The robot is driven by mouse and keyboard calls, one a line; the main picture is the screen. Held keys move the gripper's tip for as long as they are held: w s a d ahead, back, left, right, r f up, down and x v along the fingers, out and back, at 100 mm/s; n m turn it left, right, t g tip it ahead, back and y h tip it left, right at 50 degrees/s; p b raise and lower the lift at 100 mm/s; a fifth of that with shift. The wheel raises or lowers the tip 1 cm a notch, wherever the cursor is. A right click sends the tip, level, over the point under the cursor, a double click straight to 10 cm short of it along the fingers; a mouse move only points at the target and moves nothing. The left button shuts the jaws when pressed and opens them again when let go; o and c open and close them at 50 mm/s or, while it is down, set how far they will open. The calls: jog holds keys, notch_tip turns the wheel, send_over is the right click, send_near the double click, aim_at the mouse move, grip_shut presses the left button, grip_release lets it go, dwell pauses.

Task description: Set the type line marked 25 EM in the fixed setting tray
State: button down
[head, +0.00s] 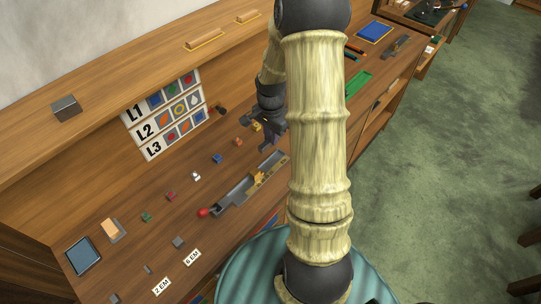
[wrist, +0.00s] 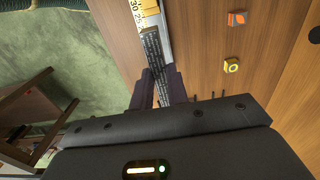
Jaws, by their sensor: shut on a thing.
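My gripper (wrist: 160,88) points down at the workbench, its two dark fingers shut on a dark, ridged type line (wrist: 152,48). In the wrist view the line runs between the fingers toward the yellow scale of the setting tray (wrist: 165,50), near its 25 and 30 marks. I cannot tell whether the line rests in the tray or just above it. In the head view the grey metal tray (head: 232,195) lies on the bench with a red knob at its left end. My gripper (head: 268,135) is beyond its right part there, and my arm hides some of that area. No 25 EM marking is readable.
Small blocks stand in a row behind the tray, including a blue one (head: 217,158) and an orange one (head: 238,141). A yellow block (wrist: 231,66) is right of my gripper. Cards marked 2 EM (head: 161,286) and 6 EM (head: 192,257) lie front left.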

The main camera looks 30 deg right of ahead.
notch_tip(320, 180, down, 4)
jog(key=shift+w+r+p, duration=0.1)
jog(key=shift+w+p, duration=0.05)
jog(key=shift+p, duration=0.25)
jog(key=shift+d+f, duration=0.1)
jog(key=shift+f, duration=0.1)
jog(key=shift+s, duration=0.25)
jog(key=shift+w+f, duration=0.1)
jog(key=shift+f, duration=0.05)
jog(key=f, duration=0.1)
jog(key=f+p, duration=0.1)
jog(key=f, duration=0.1)
jog(key=shift+a, duration=0.2)
jog(key=shift+d+f, duration=0.1)
jog(key=shift+f, duration=0.35)
jog(key=shift+f+b, duration=0.5)
jog(key=shift+f, duration=0.1)
